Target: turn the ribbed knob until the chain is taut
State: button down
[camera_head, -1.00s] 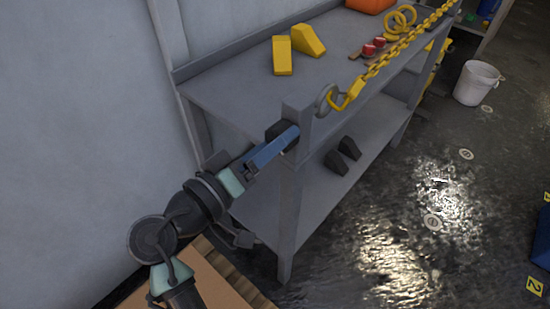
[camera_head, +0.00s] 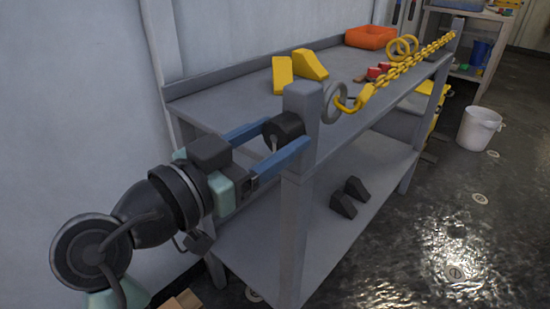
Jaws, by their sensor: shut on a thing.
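The dark knob (camera_head: 284,127) sits on the near side of the grey corner post (camera_head: 302,108) of the workbench; its ribs are too small to make out. My gripper (camera_head: 286,134) has its two blue fingers on either side of the knob and is shut on it. A grey ring (camera_head: 335,101) is on the other side of the post. A yellow hook joins it to the yellow chain (camera_head: 405,66). The chain runs in a nearly straight line along the bench's front side to a far post; I cannot tell whether any slack is left.
On the bench top (camera_head: 225,100) lie yellow wedges (camera_head: 297,68), red-topped items (camera_head: 377,71), yellow rings (camera_head: 402,48) and an orange tray (camera_head: 370,38). Black wedges (camera_head: 349,194) lie on the lower shelf. A white bucket (camera_head: 480,129) stands on the open wet floor. A wall is at left.

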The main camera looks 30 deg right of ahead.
jog(key=b, duration=0.1)
jog(key=m+b, duration=0.1)
jog(key=shift+f+b, duration=0.25)
jog(key=shift+b, duration=0.1)
jog(key=m+b, duration=0.2)
jog(key=b, duration=0.1)
jog(key=shift+m, duration=0.3)
jog(key=m+b, duration=0.3)
jog(key=b, duration=0.1)
jog(key=shift+m, duration=0.3)
jog(key=m+b, duration=0.6)
jog(key=shift+r+m, duration=0.15)
jog(key=shift+m, duration=0.25)
jog(key=shift+r+m, duration=0.2)
jog(key=shift+m, duration=0.2)
